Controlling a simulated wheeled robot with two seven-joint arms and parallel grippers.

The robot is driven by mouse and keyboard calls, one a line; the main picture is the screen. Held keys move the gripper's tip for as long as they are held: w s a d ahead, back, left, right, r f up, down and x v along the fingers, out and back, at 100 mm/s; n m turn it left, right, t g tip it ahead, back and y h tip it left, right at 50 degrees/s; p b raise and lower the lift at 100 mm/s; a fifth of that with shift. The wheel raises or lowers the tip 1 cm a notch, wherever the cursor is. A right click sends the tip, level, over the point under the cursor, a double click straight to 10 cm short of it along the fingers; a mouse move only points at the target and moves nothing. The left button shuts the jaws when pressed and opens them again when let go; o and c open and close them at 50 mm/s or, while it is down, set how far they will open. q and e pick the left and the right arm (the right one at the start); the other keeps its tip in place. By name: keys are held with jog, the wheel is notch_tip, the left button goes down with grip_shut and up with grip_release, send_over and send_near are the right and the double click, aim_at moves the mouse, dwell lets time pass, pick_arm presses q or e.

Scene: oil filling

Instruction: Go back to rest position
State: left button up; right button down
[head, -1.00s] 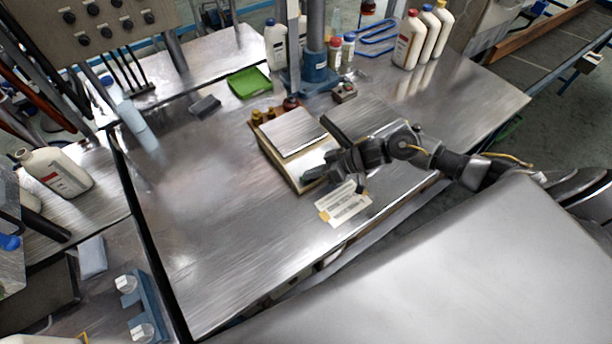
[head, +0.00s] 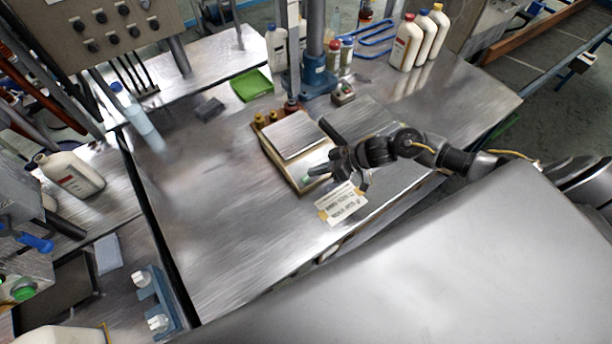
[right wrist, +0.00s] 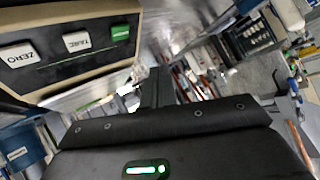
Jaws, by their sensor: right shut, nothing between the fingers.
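My right gripper (head: 327,126) is in the head view, its dark fingers shut and empty. It is beside the scale (head: 311,184) with a metal top plate (head: 293,135), near its front right corner. I cannot tell whether it touches the scale. In the right wrist view the dark finger (right wrist: 159,86) stands out from the black gripper body, with the scale's button panel (right wrist: 65,62) to its upper left. ZERO, TARE and a green button show there. My left gripper is in neither view.
A paper label (head: 342,203) lies just in front of the scale. A green tray (head: 251,85), a metal post (head: 314,50) and bottles (head: 404,42) stand farther back on the steel table (head: 220,200). Its left front part is clear. A side bench with a bottle (head: 72,175) is at the left.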

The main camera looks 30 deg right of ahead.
dwell(0.3)
jog(key=s+a+t+h, duration=0.2)
jog(key=a, duration=0.4)
jog(key=s+d+r+m+g+h, duration=0.1)
jog(key=s+d+m+g+h, duration=0.2)
jog(key=s, duration=0.7)
jog(key=s+d+m+g+h, duration=0.1)
jog(key=s+d+m+h, duration=0.3)
jog(key=s, duration=0.6)
notch_tip(320, 180, down, 35)
jog(key=s+a+n+g+b, duration=0.1)
jog(key=s+n+g+b, duration=0.15)
jog(key=b, duration=0.45)
jog(key=s+d+f+b, duration=0.2)
jog(key=s+f+b, duration=0.2)
jog(key=s+f, duration=1.1)
notch_tip(320, 180, down, 3)
jog(key=shift+s+d+r+h, duration=0.1)
jog(key=shift+s+d+h, duration=0.15)
jog(key=shift+s+h, duration=0.15)
